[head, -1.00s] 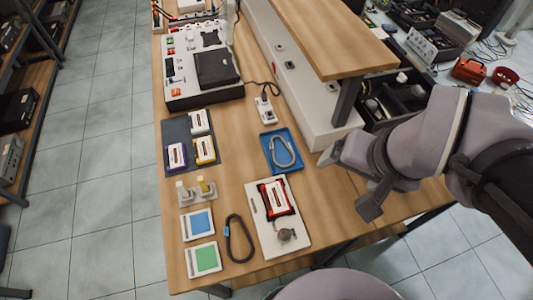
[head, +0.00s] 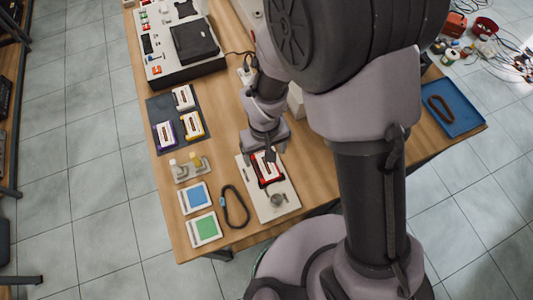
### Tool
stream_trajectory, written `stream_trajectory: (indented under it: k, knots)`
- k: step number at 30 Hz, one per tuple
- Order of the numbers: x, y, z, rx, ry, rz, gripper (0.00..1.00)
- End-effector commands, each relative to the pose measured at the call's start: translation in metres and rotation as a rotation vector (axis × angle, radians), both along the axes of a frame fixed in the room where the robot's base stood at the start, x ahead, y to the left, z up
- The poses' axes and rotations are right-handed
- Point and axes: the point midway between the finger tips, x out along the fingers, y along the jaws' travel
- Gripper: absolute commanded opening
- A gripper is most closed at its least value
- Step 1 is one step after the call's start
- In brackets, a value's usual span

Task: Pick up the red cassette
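The red cassette (head: 269,182) has a white label and red edges. It lies on a pale board (head: 285,193) near the front of the wooden bench, beside a small round grey metal part (head: 277,199). My gripper (head: 269,157) points down at the far end of the cassette and hides part of it. I cannot tell whether it touches the cassette, or whether its fingers are open or shut.
A dark mat (head: 160,108) holds white, purple and yellow cassettes. A small stand (head: 188,169), blue (head: 194,197) and green (head: 205,229) cards and a dark strap loop (head: 225,208) lie left of the board. A blue tray (head: 458,112) sits at the bench's right.

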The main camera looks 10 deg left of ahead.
Motion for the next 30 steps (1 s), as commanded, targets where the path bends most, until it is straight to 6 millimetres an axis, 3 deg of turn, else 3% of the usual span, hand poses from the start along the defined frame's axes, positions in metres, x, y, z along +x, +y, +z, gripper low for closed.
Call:
stream_trajectory:
  k: [12, 20, 30]
  knots:
    - [-0.001, -0.002, -0.068, 0.0, 0.0, -0.001, 0.84]
    - [-0.001, -0.002, -0.07, 0.001, -0.002, -0.001, 0.84]
    - [-0.001, -0.002, -0.07, 0.001, -0.002, -0.001, 0.17]
